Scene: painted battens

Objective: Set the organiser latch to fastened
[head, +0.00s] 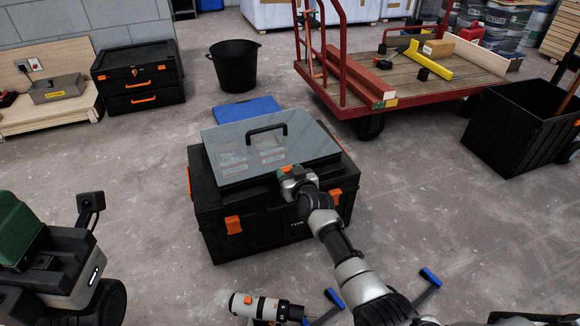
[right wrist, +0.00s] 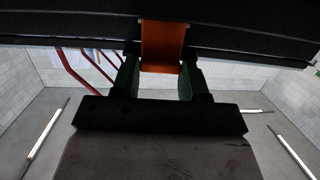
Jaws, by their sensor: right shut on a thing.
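The organiser (head: 222,153), a flat black case with a clear grey lid and a black handle, lies on a black toolbox (head: 265,238). Its lid looks down. My right gripper (head: 288,174) is at the organiser's front edge. In the right wrist view, the green fingers of my right gripper (right wrist: 158,82) stand either side of the orange latch (right wrist: 163,42) and are shut on it. I cannot tell from the frames whether the latch is fully seated.
The toolbox has orange latches (head: 233,225) on its front. A blue lid or case (head: 245,109) lies behind it. A black bucket (head: 235,68), a red-framed trolley (head: 385,103) and a black crate (head: 512,132) stand farther back. The floor around the toolbox's left side is clear.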

